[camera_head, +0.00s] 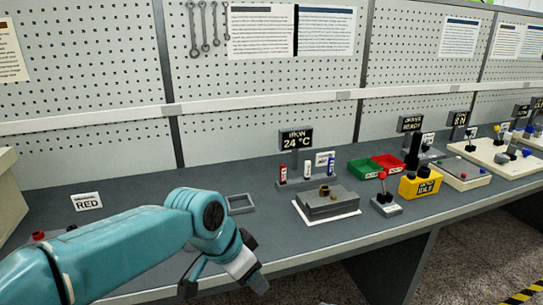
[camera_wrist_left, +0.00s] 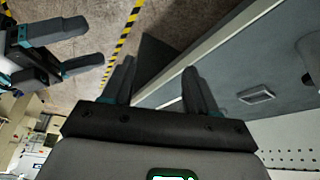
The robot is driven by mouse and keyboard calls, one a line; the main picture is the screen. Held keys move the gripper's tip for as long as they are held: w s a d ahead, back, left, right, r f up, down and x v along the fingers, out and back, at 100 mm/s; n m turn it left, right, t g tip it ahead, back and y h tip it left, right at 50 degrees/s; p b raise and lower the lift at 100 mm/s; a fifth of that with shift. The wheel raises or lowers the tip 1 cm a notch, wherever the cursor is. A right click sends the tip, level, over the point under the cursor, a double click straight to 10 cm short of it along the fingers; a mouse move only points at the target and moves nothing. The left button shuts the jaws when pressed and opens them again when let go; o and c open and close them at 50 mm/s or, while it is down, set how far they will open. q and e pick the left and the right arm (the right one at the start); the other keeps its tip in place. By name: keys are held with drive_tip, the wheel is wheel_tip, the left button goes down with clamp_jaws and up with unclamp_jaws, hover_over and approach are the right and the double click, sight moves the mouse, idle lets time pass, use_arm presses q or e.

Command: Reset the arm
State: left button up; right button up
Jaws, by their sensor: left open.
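My left arm (camera_head: 125,238) comes in from the left in the head view. It bends downward at the bench's front edge, so its gripper's jaws do not show clearly there. In the left wrist view my left gripper (camera_wrist_left: 160,68) is open, with nothing between its two dark fingers. My right gripper (camera_wrist_left: 95,43) is at the upper left of the left wrist view, its two fingers apart and nothing seen between them. It does not show in the head view.
The grey bench (camera_head: 130,213) carries a small grey tray (camera_head: 240,204), a grey block fixture (camera_head: 330,203), green (camera_head: 364,169) and red (camera_head: 389,162) bins, and a yellow box (camera_head: 421,185). A pegboard wall (camera_head: 270,80) stands behind. Open floor (camera_head: 463,255) lies in front.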

use_arm(q)
drive_tip(key=s+a+f+n+g+p, duration=0.1)
drive_tip(key=s+a+f+n, duration=0.15)
drive_tip(key=f, duration=1.05)
drive_tip(key=s+a+f+n+g+p, duration=0.1)
drive_tip(key=s+a+f+n, duration=0.2)
drive_tip(key=f, duration=0.9)
use_arm(e)
drive_tip(key=s+d+f+m+g+h, duration=0.25)
drive_tip(key=f+m, duration=0.35)
drive_tip(key=f, duration=1)
use_arm(q)
drive_tip(key=s+a+f+n, duration=0.1)
drive_tip(key=s+f+n, duration=0.2)
drive_tip(key=s+f, duration=0.2)
drive_tip(key=s+a+f+n+p, duration=0.1)
drive_tip(key=s+f+n, duration=0.2)
drive_tip(key=s, duration=0.8)
drive_tip(key=shift+a+f, duration=0.25)
drive_tip(key=shift+f, duration=0.65)
use_arm(e)
drive_tip(key=s+f+m+g+h, duration=0.2)
drive_tip(key=s+f+g, duration=0.4)
drive_tip(key=s+f, duration=0.5)
drive_tip(key=shift+s+d+m, duration=0.15)
drive_tip(key=shift+s+m, duration=0.75)
